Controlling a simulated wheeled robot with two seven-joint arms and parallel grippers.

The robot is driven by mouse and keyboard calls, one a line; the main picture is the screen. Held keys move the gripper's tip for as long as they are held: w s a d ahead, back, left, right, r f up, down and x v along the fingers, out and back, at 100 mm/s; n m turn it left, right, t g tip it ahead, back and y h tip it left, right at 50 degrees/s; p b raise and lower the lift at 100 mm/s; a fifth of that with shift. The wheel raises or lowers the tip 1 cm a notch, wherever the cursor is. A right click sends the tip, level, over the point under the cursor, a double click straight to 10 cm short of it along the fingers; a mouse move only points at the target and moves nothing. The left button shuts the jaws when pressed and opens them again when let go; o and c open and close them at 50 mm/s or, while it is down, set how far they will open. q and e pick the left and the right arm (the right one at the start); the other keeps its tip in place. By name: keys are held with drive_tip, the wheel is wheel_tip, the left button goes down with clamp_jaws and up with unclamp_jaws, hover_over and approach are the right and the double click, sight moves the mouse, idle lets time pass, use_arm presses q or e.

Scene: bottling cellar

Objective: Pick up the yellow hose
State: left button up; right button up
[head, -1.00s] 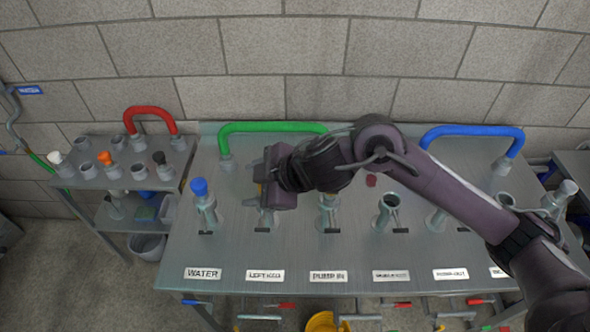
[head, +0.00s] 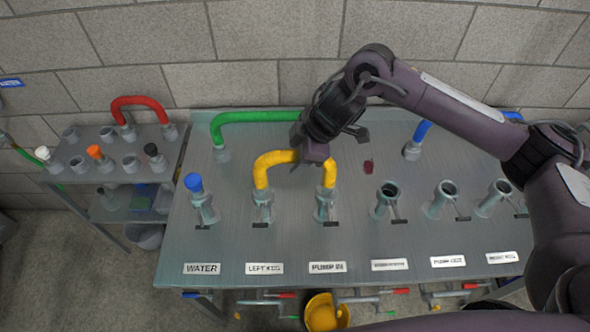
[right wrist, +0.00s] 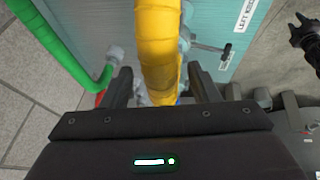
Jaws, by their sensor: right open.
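The yellow hose (head: 272,159) is an arch whose ends stand on the LEFT KEG port (head: 263,207) and the PUMP IN port (head: 325,205). My right gripper (head: 308,160) is at the top of the arch, nearer the PUMP IN end, and hides part of it. In the right wrist view the hose (right wrist: 160,45) runs between the two spread fingers (right wrist: 163,90); the jaws are open. Whether a finger touches it, I cannot tell. A small dark gripper (right wrist: 305,38), apparently my left one, shows at that view's right edge; its jaw state is unclear.
A green hose (head: 265,116) arches behind the yellow one. A blue hose (head: 420,132) is partly hidden by my right arm. A blue-capped WATER port (head: 195,185) stands left. A side shelf (head: 75,175) holds a red hose (head: 140,102). A yellow bucket (head: 322,315) is below the front edge.

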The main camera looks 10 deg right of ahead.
drive_tip(key=shift+w+a+f, duration=0.15)
drive_tip(key=shift+a+f, duration=0.05)
drive_tip(key=shift+f, duration=0.4)
drive_tip(key=shift+r, duration=0.1)
drive_tip(key=c, duration=1)
drive_tip(key=shift+r, duration=0.1)
drive_tip(key=shift+c, duration=0.2)
wheel_tip(320, 180, up, 20)
